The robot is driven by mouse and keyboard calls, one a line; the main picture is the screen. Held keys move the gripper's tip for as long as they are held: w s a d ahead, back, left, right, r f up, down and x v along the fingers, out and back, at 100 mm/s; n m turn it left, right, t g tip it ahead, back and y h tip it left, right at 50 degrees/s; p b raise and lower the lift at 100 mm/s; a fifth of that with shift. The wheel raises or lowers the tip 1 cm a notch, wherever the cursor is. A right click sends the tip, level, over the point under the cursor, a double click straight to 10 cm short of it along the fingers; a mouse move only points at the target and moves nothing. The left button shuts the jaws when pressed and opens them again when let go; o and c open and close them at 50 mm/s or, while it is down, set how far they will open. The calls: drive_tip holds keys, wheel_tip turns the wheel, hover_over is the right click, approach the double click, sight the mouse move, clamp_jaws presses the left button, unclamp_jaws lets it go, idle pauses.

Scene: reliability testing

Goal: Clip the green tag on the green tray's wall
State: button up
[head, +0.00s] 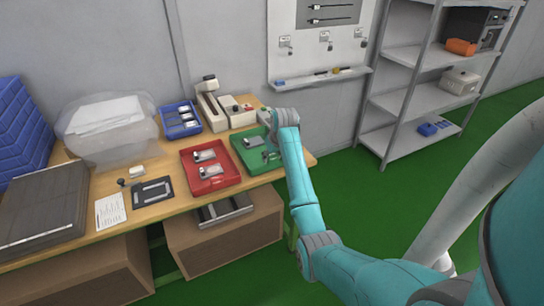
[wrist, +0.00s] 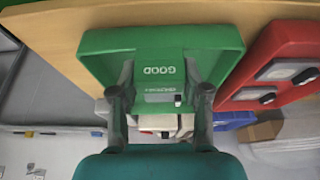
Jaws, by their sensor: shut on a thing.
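The green tray (head: 246,165) sits on the wooden bench at its right end, beside the red tray. In the wrist view the green tray (wrist: 105,45) fills the top middle. My gripper (wrist: 160,72) is over it, fingers spread and shut on the green tag (wrist: 158,60), whose white letters read GOOD. The tag blends with the tray's green, so its edges and any contact with the wall are unclear. A grey piece with small lettering shows just below the letters. In the head view my gripper (head: 271,145) is at the tray's right side, mostly hidden by my arm.
The red tray (head: 222,181) with grey devices is close on the left. A blue bin (head: 182,131) and beige equipment (head: 222,112) stand behind. A bagged stack (head: 108,130) is farther left. A metal shelf (head: 412,95) stands right of the bench.

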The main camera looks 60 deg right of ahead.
drive_tip(key=shift+f, duration=0.45)
idle(0.4)
drive_tip(key=o, duration=1.1)
drive_tip(key=shift+r, duration=3.5)
